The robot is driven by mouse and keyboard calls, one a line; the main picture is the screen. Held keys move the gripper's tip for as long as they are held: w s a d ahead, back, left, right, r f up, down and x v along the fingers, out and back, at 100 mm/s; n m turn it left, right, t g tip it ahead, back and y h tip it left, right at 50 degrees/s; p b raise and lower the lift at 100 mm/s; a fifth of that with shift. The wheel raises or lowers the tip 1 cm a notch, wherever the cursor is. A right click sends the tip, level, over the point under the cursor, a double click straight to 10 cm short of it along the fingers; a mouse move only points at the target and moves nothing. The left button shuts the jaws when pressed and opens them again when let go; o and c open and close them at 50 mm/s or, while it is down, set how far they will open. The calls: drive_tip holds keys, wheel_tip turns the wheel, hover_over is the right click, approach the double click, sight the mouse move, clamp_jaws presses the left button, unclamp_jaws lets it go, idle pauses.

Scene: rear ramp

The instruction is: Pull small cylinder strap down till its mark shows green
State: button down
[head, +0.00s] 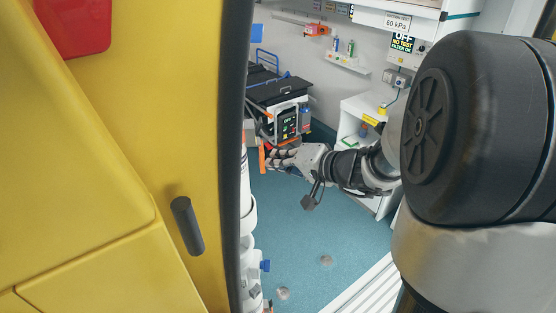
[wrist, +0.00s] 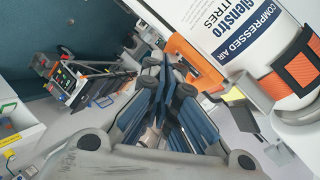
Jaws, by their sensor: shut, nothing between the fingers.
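A white cylinder (wrist: 232,30) lettered "compressed air" fills the upper right of the wrist view. A wide orange strap (wrist: 301,68) crosses it at the right. An orange strap piece (wrist: 194,62) lies along the cylinder's near side, just right of my fingertips. A small yellow patch (wrist: 234,95) shows beside the strap; I cannot make out a green mark. My gripper (wrist: 168,72) is shut and empty; I cannot tell whether it touches the orange piece. In the head view my gripper (head: 272,158) is beside an upright orange strip (head: 262,158), and the door edge hides most of the cylinder.
The yellow vehicle body (head: 120,150) and its dark-edged door frame (head: 234,150) stand close at left. A black monitor unit (head: 287,124) is behind my gripper. A white cabinet (head: 360,125) stands at right. The blue floor (head: 310,235) below is mostly clear.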

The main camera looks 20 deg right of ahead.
wheel_tip(320, 180, down, 4)
drive_tip(key=b, duration=0.5)
drive_tip(key=shift+f, duration=0.25)
drive_tip(key=shift+s, duration=0.1)
drive_tip(key=s+d+r+p, duration=0.7)
drive_tip(key=s+r, duration=0.1)
drive_tip(key=s, duration=0.2)
drive_tip(key=s+a+f+x, duration=0.1)
drive_tip(key=a+x, duration=0.1)
drive_tip(key=x, duration=1.1)
drive_tip(key=shift+a+f, duration=0.25)
drive_tip(key=shift+f, duration=0.1)
